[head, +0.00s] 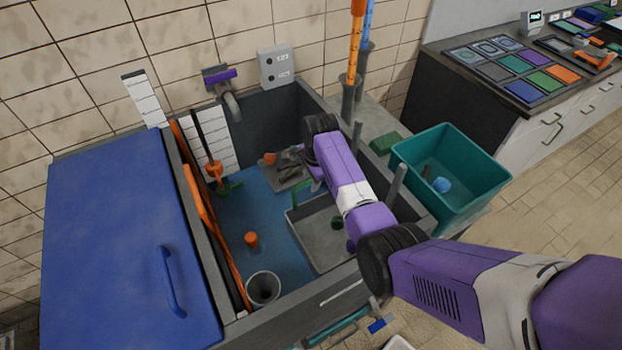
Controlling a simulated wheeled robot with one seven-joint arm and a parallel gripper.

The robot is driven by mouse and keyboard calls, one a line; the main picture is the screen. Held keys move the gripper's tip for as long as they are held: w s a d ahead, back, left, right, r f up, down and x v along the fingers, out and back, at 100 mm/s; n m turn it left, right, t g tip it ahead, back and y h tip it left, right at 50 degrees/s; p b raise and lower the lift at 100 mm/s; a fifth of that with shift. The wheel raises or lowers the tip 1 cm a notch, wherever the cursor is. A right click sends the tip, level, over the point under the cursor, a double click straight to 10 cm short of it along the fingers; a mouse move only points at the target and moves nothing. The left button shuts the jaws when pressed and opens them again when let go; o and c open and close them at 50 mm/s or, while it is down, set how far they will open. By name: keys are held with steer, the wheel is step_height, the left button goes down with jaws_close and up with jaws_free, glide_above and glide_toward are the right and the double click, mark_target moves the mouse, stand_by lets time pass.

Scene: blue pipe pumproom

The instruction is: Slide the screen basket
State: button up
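A grey rectangular open basket (304,241), which I take for the screen basket, is in the right part of the blue-floored basin (225,212). A small dark green piece (337,222) is in it. My arm crosses above it and hides its right side. My gripper (287,170) is low inside the basin, beyond the basket's far edge, near a small grey plate (283,182). Its fingers are small and dark against grey, so I cannot tell their opening or contact. A green upright piece (301,194) stands near the basket's far left corner.
An orange cylinder (251,239) and a grey cup (263,288) are in the basin's left part. A blue lid (120,240) with a handle lies left. A teal crate (470,187) stands right. Orange and blue tubes (355,45) rise behind. Open blue floor lies left of the basket.

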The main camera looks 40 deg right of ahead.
steer(key=shift+r, duration=0.1)
step_height(320, 180, up, 8)
steer(key=s, duration=0.1)
steer(key=shift+s+a+f, duration=0.2)
steer(key=shift+s+f, duration=0.05)
stand_by(0.6)
steer(key=w+d+r+n+t+h, duration=0.3)
steer(key=w+r+n+t, duration=0.3)
steer(key=w+t, duration=0.1)
steer(key=s+a+r+n+t+y, duration=0.1)
steer(key=s+a+n, duration=0.4)
steer(key=s, duration=1)
steer(key=s+a+r+n+t+y+b, duration=0.1)
steer(key=s+a+r+n, duration=0.3)
steer(key=s+a, duration=0.8)
steer(key=s+a+r+n+t+y+b, duration=0.1)
steer(key=s+a+n, duration=0.5)
steer(key=s, duration=1.2)
steer(key=shift+a+r+t+y, duration=0.3)
steer(key=shift+a+r+t, duration=0.45)
steer(key=shift+a+t, duration=0.65)
